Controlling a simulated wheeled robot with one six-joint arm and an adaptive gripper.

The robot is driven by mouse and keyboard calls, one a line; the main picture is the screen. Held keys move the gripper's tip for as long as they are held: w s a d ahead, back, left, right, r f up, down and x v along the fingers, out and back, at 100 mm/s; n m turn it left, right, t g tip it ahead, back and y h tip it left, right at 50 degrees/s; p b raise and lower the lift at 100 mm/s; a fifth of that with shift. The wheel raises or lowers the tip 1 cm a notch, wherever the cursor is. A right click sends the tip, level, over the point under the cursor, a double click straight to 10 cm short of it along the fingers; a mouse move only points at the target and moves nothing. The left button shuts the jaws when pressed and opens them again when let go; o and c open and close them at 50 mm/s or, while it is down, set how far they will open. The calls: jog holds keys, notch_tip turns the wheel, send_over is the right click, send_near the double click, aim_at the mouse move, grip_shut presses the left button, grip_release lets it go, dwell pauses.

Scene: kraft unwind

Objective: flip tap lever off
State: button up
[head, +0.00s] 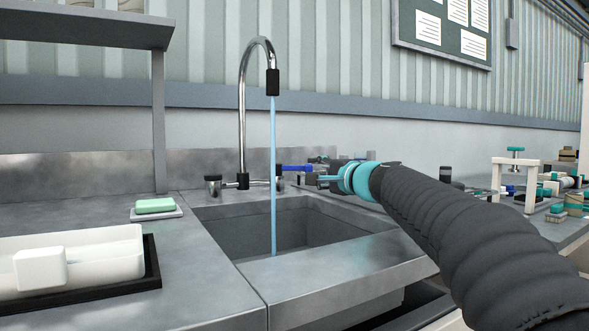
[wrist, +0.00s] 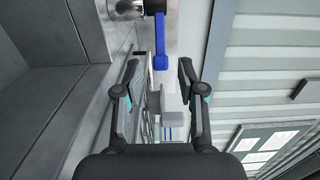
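A chrome gooseneck tap (head: 242,110) with a black spout tip stands behind the sink. A stream of water (head: 273,170) runs from it down into the sink basin (head: 300,228). The blue tap lever (head: 294,168) sticks out to the right of the tap base. In the wrist view the blue lever (wrist: 160,45) points toward me, its end lined up between my fingertips. My gripper (wrist: 159,72) is open, with a finger on each side of the lever's line and no contact visible. In the head view my gripper (head: 322,172) is just right of the lever, its fingers partly hidden.
A green soap bar (head: 155,206) lies on a dish left of the sink. A black tray (head: 152,270) with white items is at the front left. A grey shelf (head: 90,28) overhangs the left counter. Several small parts and a white stand (head: 513,162) crowd the right bench.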

aim_at(298, 168)
jog(key=p+x, duration=0.2)
jog(key=x, duration=0.8)
grip_shut()
